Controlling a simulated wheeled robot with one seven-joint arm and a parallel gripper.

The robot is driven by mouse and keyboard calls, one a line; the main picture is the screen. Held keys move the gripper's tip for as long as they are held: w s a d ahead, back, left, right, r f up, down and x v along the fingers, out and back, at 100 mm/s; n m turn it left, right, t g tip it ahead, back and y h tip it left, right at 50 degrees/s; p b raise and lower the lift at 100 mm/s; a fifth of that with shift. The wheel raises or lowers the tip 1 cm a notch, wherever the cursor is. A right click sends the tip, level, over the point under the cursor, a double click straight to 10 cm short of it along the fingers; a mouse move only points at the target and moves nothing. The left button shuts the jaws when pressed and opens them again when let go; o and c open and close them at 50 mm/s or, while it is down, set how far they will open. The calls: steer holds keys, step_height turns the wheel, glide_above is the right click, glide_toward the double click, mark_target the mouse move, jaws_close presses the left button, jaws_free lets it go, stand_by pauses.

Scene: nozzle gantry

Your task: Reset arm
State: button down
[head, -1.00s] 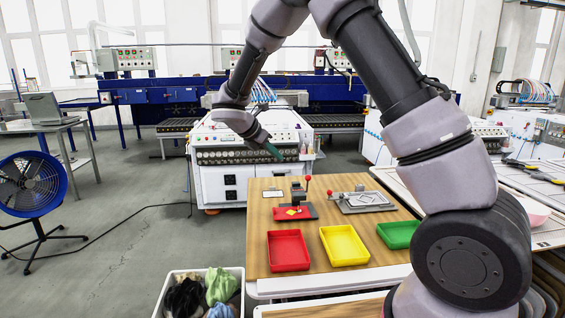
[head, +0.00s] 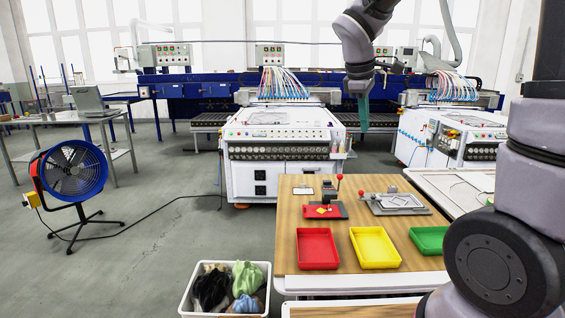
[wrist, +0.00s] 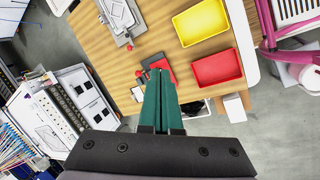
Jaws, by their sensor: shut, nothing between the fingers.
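My gripper (head: 363,112) is up in the air in the head view, above and behind the wooden table (head: 287,262). Its green fingers point down. In the wrist view my gripper (wrist: 161,78) shows its two green fingers close together with nothing between them. My arm reaches up along the right side of the head view and partly leaves the frame at the top.
On the table are a red tray (head: 317,248), a yellow tray (head: 374,247), a green tray (head: 428,240), a red-based press (head: 325,209) and a grey fixture (head: 394,202). A white bin with cloths (head: 185,303) stands at the front. A blue fan (head: 74,171) stands left.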

steer(key=s+d+r+m+t+y, duration=0.2)
steer(key=s+r+m, duration=0.1)
steer(key=s+m, duration=0.55)
steer(key=s+d+r+m+t+y, duration=0.1)
steer(key=s+r+m+t+y, duration=0.2)
steer(key=s+m, duration=0.5)
steer(key=w+a+f+n+g+h, duration=0.1)
steer(key=w+a+f+n+g, duration=0.2)
steer(key=w, duration=0.5)
steer(key=w+a+f+n+g+h, duration=0.1)
steer(key=w+n+g+h, duration=0.1)
steer(key=w+n, duration=0.5)
steer(key=w+a+f+n+g+h, duration=0.1)
steer(key=w+a+f+n, duration=0.1)
steer(key=w+a+f, duration=0.4)
steer(key=w+a+f+n+h, duration=0.2)
steer(key=w+f+n, duration=0.1)
steer(key=w+f, duration=0.6)
steer(key=x, duration=0.9)
steer(key=shift+a+f, duration=0.1)
steer(key=shift+f, duration=0.1)
steer(key=shift+w+d+r+m, duration=0.1)
steer(key=shift+w+d+m, duration=0.05)
steer(key=shift+w+d, duration=0.3)
steer(key=shift+w+d+m, duration=0.1)
steer(key=shift+w+d, duration=0.15)
steer(key=shift+d, duration=0.35)
steer(key=shift+w+d, duration=0.35)
steer(key=shift+d, duration=0.1)
